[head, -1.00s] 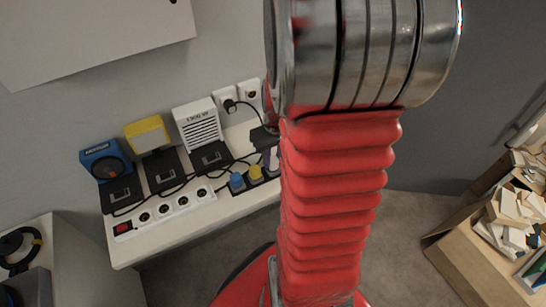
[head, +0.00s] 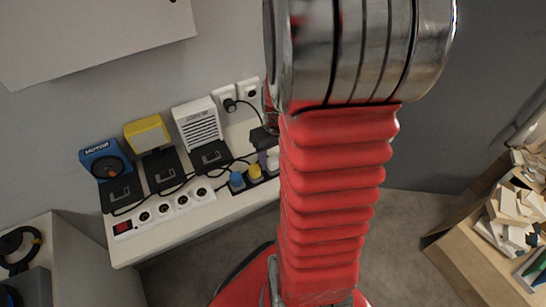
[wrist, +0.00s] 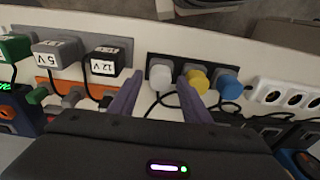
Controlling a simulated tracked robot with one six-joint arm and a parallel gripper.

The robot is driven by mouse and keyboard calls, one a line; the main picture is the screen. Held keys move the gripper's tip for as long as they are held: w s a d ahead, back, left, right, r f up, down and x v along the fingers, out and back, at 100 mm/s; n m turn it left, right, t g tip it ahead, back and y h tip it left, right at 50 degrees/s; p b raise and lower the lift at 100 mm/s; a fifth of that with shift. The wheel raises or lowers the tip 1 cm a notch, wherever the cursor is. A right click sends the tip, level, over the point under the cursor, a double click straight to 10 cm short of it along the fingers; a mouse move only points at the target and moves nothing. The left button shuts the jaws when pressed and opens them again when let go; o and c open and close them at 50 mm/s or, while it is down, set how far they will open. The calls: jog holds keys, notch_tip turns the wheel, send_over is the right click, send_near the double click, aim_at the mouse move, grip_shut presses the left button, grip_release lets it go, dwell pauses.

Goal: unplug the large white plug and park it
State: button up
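In the wrist view a round white plug (wrist: 160,76) stands in a dark strip beside a yellow plug (wrist: 197,80) and a blue plug (wrist: 229,84). My gripper (wrist: 159,80) is open, with one purple finger on each side of the white plug; a gap shows on its left. The right finger lies between the white and yellow plugs and partly covers the yellow one. In the head view the white plug (head: 273,161) shows at the right end of the dark strip (head: 237,189), partly hidden by my arm. The white power strip (head: 131,226) shows bare sockets.
A blue motor box (head: 101,160), a yellow-framed box (head: 148,134) and a white vented box (head: 198,122) stand behind the power strip. Black cords run between them and the plugs.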

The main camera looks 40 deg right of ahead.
jog(key=shift+o, duration=0.3)
notch_tip(320, 180, up, 14)
jog(key=s, duration=0.1)
jog(key=shift+s+a+f, duration=0.15)
jog(key=shift+s+a, duration=0.15)
dwell(0.4)
dwell(0.5)
jog(key=s+a+r+n+t, duration=0.1)
jog(key=a+r, duration=0.3)
jog(key=a, duration=0.7)
jog(key=s+a+r+n+t, duration=0.1)
jog(key=a+r+n+t, duration=0.1)
jog(key=a, duration=0.9)
jog(key=shift+s+a+r+t, duration=0.15)
jog(key=shift+a+r+t, duration=0.2)
jog(key=shift+r+t, duration=0.4)
jog(key=shift+r, duration=0.1)
jog(key=shift+c, duration=0.5)
